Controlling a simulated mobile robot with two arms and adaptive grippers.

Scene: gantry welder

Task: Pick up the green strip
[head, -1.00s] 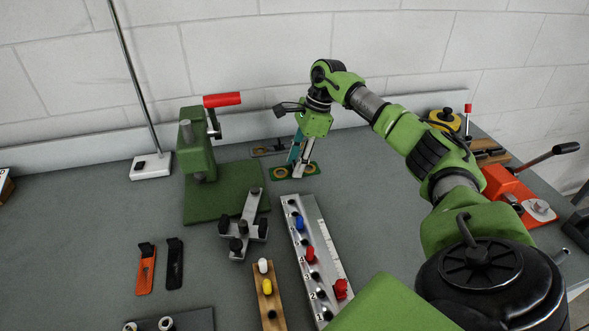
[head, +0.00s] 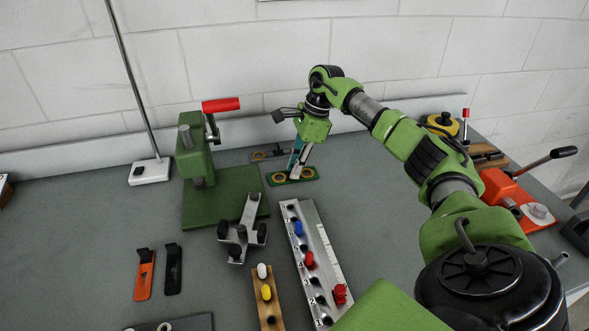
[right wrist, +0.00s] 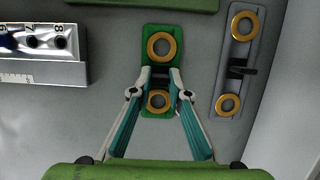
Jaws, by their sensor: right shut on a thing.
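The green strip (head: 279,179) lies at the back of the table in the head view, with a gold ring near each end. In the right wrist view the strip (right wrist: 147,37) stands lengthwise in the upper middle. My right gripper (right wrist: 160,76) reaches over its lower half, with a fingertip on each side of the dark part between the rings. It is shut on that part. In the head view my right gripper (head: 295,174) points down at the strip. I see no clear gap between strip and table. My left gripper is not in view.
A grey strip with gold rings (right wrist: 236,50) lies right of the green one in the wrist view. A green press (head: 197,165) with a red handle stands to the left. A numbered rail (head: 322,262) with coloured pegs lies in front.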

